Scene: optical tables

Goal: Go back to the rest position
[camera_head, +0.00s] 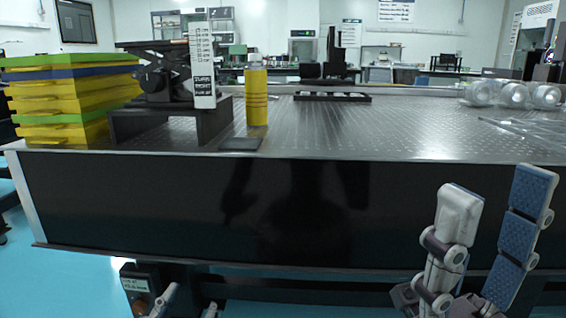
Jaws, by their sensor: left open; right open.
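My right gripper (497,192) is at the lower right, in front of the black front panel of the optical table (330,135). Its two padded fingers point up and stand apart, with nothing between them. My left gripper (188,304) shows only as two fingertips at the bottom edge, left of the middle. The tips are apart, and the rest of it is cut off by the frame. I see no object held by either gripper.
Yellow, green and blue trays (60,100) are stacked on the table's left. Beside them are a black stand (170,118) and a yellow cylinder (257,97). Clear glassware (512,94) lies at right. A dark box (140,285) is below the table.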

